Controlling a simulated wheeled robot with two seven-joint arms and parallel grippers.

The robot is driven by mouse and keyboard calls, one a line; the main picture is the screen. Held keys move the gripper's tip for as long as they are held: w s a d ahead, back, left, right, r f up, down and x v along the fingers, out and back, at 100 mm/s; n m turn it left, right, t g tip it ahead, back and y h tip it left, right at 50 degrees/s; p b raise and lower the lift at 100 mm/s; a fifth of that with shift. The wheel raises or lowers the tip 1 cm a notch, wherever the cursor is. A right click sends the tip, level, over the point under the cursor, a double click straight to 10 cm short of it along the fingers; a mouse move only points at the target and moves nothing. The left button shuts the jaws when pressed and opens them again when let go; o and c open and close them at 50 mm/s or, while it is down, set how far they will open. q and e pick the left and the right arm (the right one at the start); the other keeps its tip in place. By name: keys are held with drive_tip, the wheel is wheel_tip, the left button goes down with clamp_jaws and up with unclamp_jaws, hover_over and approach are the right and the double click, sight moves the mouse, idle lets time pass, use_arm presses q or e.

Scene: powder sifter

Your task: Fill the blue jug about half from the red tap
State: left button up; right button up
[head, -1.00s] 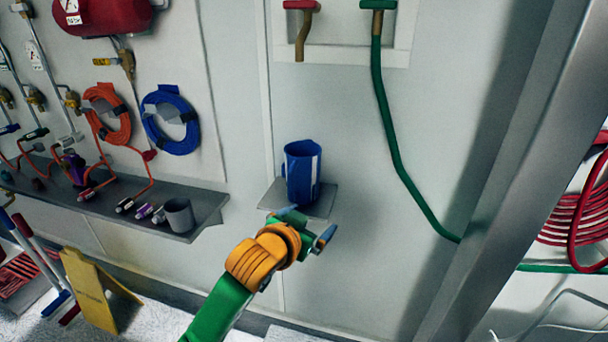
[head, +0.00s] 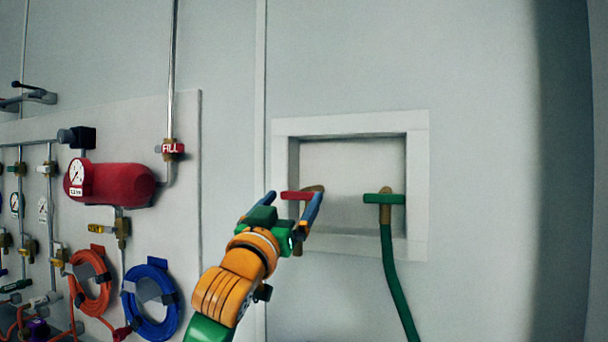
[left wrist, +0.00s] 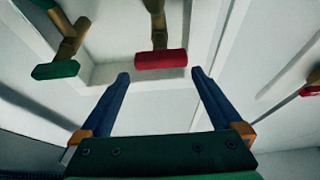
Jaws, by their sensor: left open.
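The red tap, with its red bar handle (head: 296,195) and brass body, is in the left part of a white wall recess. In the left wrist view its red handle (left wrist: 161,60) lies just beyond and between the fingertips, with no contact visible. My left gripper (head: 294,200) is open and empty, with its blue fingers (left wrist: 160,74) on either side of the handle's line. The gripper hides the tap's lower part in the head view. The blue jug is not in view now. My right gripper is not in view.
A green-handled tap (head: 384,198) with a green hose (head: 394,280) is to the right in the same recess (head: 419,180). A panel at left carries a red tank (head: 120,184), an orange hose coil (head: 91,282) and a blue one (head: 150,302). The wall above the recess is clear.

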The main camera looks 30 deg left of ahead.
sight(303, 190)
use_arm(q)
drive_tip(key=p+x, duration=0.1)
drive_tip(key=x, duration=0.1)
drive_tip(key=f+p+x, duration=0.1)
drive_tip(key=x, duration=0.2)
drive_tip(key=p+x, duration=0.1)
drive_tip(key=x, duration=0.2)
drive_tip(key=shift+w+a+f, duration=0.2)
drive_tip(key=shift+a+f, duration=0.1)
drive_tip(key=shift+s+d+r, duration=0.2)
drive_tip(key=shift+s, duration=0.25)
drive_tip(key=c, duration=1.1)
drive_tip(key=shift+o, duration=0.2)
drive_tip(key=shift+m, duration=0.3)
drive_tip(key=shift+w+d+f+m+h, duration=0.1)
drive_tip(key=shift+m+h, duration=0.6)
drive_tip(key=shift+m, duration=0.7)
drive_tip(key=shift+s+d+r+m+h, duration=0.1)
drive_tip(key=shift+m+h, duration=0.6)
drive_tip(key=shift+m, duration=0.7)
drive_tip(key=shift+w+d+f+m+h, duration=0.1)
drive_tip(key=shift+m+h, duration=0.6)
drive_tip(key=shift+m, duration=0.7)
